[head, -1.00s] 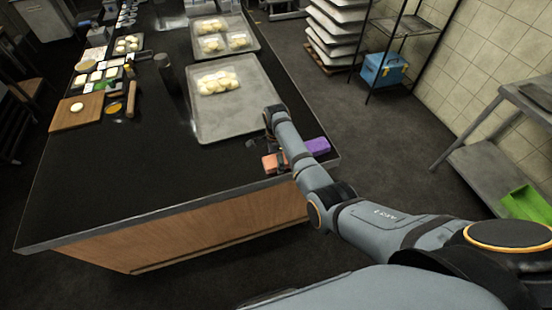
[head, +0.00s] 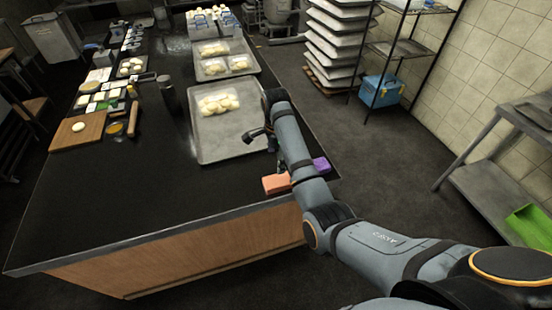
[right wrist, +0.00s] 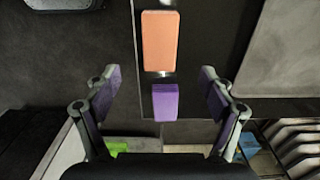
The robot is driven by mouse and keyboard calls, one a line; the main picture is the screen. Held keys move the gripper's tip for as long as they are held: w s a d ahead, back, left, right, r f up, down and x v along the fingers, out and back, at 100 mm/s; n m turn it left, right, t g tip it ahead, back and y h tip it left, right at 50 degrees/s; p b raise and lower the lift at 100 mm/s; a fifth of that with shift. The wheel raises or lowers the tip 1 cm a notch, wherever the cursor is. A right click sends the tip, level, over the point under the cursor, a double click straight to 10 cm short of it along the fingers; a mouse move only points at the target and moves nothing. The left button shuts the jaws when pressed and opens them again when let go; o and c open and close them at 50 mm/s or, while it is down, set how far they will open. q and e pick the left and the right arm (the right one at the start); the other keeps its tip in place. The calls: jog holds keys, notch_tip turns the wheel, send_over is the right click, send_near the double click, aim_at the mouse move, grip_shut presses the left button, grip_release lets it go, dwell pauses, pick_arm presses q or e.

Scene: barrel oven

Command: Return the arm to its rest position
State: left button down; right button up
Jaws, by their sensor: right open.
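My right arm reaches from the lower right over the near right corner of the dark worktop (head: 130,195). My right gripper (head: 258,138) shows small at its end, above the worktop by the near tray's right edge. In the right wrist view the gripper (right wrist: 160,74) is open, its two fingers wide apart with nothing held between them. An orange block (head: 276,184) and a purple block (head: 321,165) lie near the counter corner. The wrist view shows the orange block (right wrist: 160,42) and the purple block (right wrist: 165,103) beyond and below the fingers. My left gripper is not in view.
A metal tray (head: 205,153) with dough balls lies left of my gripper, with another tray (head: 245,72) behind it. A cutting board (head: 65,138) is at left. A rack with a blue box (head: 382,90) and a metal side table (head: 480,165) stand right. The near worktop is clear.

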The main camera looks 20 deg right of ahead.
dwell(0.3)
jog(key=s+d+f+n+t, duration=0.1)
jog(key=s+d+f+n, duration=0.25)
jog(key=s, duration=0.25)
jog(key=s+d+f+n+t, duration=0.1)
jog(key=s+d+f+n, duration=0.25)
jog(key=s+f, duration=0.2)
jog(key=s+d+r+n+t, duration=0.1)
jog(key=s+r+n, duration=0.1)
jog(key=s+n, duration=0.5)
jog(key=s+r+n+t, duration=0.15)
jog(key=s+n, duration=0.25)
jog(key=s, duration=0.5)
notch_tip(320, 180, down, 27)
jog(key=s+d+g, duration=0.2)
jog(key=d, duration=0.1)
jog(key=s+f+g, duration=0.1)
jog(key=s+f, duration=1.4)
jog(key=s, duration=0.3)
jog(key=shift+s+d+f+h, duration=0.15)
jog(key=shift+s+d+h, duration=0.05)
jog(key=shift+d+h, duration=0.2)
